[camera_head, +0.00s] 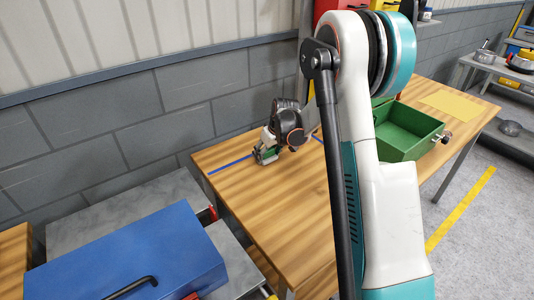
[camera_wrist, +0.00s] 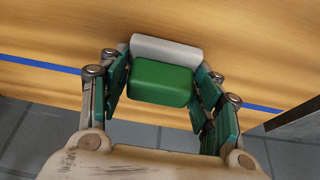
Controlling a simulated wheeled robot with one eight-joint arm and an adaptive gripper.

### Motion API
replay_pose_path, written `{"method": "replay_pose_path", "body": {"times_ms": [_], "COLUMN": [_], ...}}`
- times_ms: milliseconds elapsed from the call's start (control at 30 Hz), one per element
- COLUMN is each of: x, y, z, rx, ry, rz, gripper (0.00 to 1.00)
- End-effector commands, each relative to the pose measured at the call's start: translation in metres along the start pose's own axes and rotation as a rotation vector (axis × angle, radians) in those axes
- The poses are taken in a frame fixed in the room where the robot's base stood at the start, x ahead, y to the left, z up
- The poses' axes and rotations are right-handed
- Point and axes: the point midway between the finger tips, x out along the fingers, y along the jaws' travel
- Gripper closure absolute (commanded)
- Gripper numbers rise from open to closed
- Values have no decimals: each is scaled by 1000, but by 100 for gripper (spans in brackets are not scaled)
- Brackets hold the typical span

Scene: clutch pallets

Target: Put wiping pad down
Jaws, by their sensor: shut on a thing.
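The wiping pad (camera_wrist: 161,84) is a small block with a green part and a light grey part. My gripper (camera_wrist: 163,76) has its fingers on both sides of it and is shut on it. In the head view, my gripper (camera_head: 266,150) holds the pad (camera_head: 267,156) at the wooden table's (camera_head: 290,210) far left part, close to the wall edge. The pad is at or just above the wood; I cannot tell whether it touches. A blue line (camera_head: 231,164) runs on the table beside it and also shows in the wrist view (camera_wrist: 50,66).
A green open box (camera_head: 398,146) stands on the right of the table, with a yellow patch (camera_head: 449,105) beyond it. A blue case (camera_head: 130,258) lies at the lower left. A grey block wall (camera_head: 110,130) borders the table's back. The wood in front of my gripper is clear.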

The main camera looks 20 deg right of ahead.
Motion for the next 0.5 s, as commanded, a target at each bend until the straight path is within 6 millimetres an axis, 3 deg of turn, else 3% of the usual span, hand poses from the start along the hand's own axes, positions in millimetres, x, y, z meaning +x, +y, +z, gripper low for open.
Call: {"method": "replay_pose_path", "body": {"times_ms": [233,267,300,333,500], "x": [8,7,7,7,6], "y": [0,0,0,0,0], "z": [4,4,4,4,3], "rx": [0,0,0,0,0], "ry": [-1,-2,-2,-2,-2], "rz": [0,0,0,0,0], "gripper": [68,35,26,22,22]}}
